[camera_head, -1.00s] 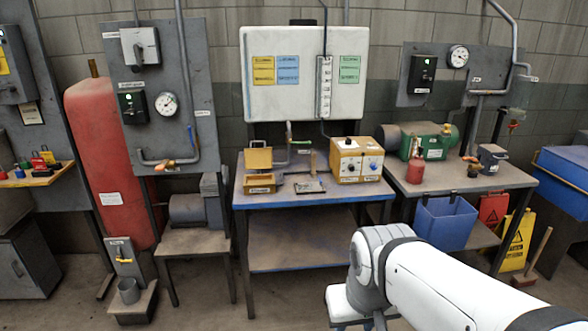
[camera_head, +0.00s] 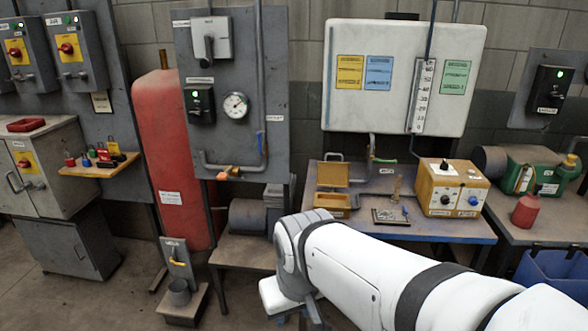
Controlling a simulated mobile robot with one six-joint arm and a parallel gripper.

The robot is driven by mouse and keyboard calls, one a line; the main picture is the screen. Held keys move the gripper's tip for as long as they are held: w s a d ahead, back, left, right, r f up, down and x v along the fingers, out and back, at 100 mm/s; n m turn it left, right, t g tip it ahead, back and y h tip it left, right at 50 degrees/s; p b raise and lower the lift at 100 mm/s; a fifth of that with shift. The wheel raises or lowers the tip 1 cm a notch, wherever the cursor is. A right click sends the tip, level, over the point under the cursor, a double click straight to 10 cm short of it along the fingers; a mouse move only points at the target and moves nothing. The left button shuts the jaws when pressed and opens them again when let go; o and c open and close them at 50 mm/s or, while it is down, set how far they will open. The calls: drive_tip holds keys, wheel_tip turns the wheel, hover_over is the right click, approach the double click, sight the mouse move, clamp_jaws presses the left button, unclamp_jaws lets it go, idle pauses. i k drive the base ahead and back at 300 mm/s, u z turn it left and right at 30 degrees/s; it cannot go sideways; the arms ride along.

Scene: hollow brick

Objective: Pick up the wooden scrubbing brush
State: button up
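I cannot clearly make out a wooden scrubbing brush in this view. A small brown upright item (camera_head: 397,187), too small to identify, stands on the blue-edged table (camera_head: 440,233) between an open wooden box and a yellow control box. My white arm crosses the lower middle and right of the picture and hides part of the table's front and what is below. My gripper does not show; the far end of the arm drops out of sight at the bottom edge.
The open wooden box (camera_head: 333,202), a small tray (camera_head: 391,216) and the yellow control box (camera_head: 451,188) share the table. A red tank (camera_head: 172,150) stands left. A metal cup (camera_head: 179,293) sits low on a stand. Floor at lower left is clear.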

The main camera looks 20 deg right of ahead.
sight(395, 198)
drive_tip(key=u, duration=0.1)
drive_tip(key=i, duration=1.25)
drive_tip(key=z, duration=0.65)
drive_tip(key=i, duration=0.5)
drive_tip(key=z, duration=0.45)
drive_tip(key=k, duration=0.9)
drive_tip(key=z, duration=0.15)
drive_tip(key=i, duration=0.9)
drive_tip(key=u, duration=0.05)
